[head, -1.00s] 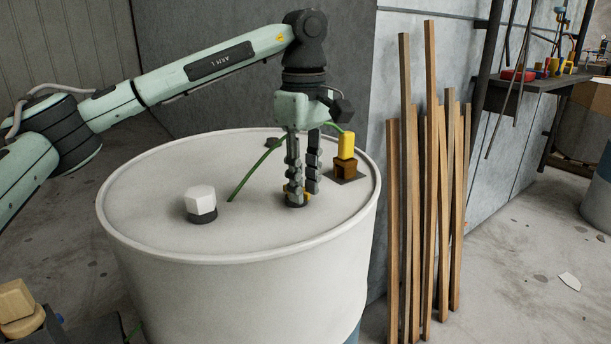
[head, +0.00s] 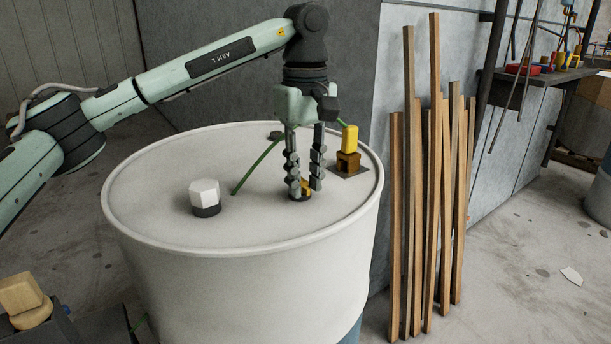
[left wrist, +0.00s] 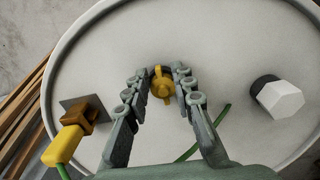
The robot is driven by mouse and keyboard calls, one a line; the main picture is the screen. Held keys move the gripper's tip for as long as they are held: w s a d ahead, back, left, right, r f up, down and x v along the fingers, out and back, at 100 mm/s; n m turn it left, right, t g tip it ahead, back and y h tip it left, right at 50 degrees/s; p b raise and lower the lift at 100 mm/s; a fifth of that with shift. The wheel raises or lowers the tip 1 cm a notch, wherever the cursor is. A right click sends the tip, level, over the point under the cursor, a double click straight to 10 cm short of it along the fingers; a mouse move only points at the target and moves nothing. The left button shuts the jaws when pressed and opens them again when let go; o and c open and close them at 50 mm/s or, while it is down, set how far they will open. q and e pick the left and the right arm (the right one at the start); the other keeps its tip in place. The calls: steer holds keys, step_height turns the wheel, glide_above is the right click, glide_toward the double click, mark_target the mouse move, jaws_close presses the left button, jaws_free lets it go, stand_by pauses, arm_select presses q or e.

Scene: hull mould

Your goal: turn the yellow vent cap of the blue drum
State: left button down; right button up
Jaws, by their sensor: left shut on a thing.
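The drum (head: 250,240) has a pale lid and upper wall, with blue showing low on its right side. The yellow vent cap (head: 306,187) sits on a dark collar on the lid, right of the middle. In the left wrist view the cap (left wrist: 162,86) shows as a yellow knob with a raised bar. My left gripper (head: 304,190) points straight down and is shut on the cap, one finger on each side. In the left wrist view the gripper (left wrist: 164,76) has its fingertips beside the cap. The fingers partly hide the cap in the head view. My right gripper is not in view.
On the lid stand a white hexagonal cap (head: 205,193) and a yellow-topped brown fitting (head: 349,145) on a grey plate, close to my gripper. A green cord (head: 258,167) crosses the lid. Wooden slats (head: 434,200) lean on the wall at right.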

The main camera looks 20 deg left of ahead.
mark_target(304, 187)
arm_select(q)
steer(key=c, duration=1.3)
jaws_free()
step_height(304, 187, up, 12)
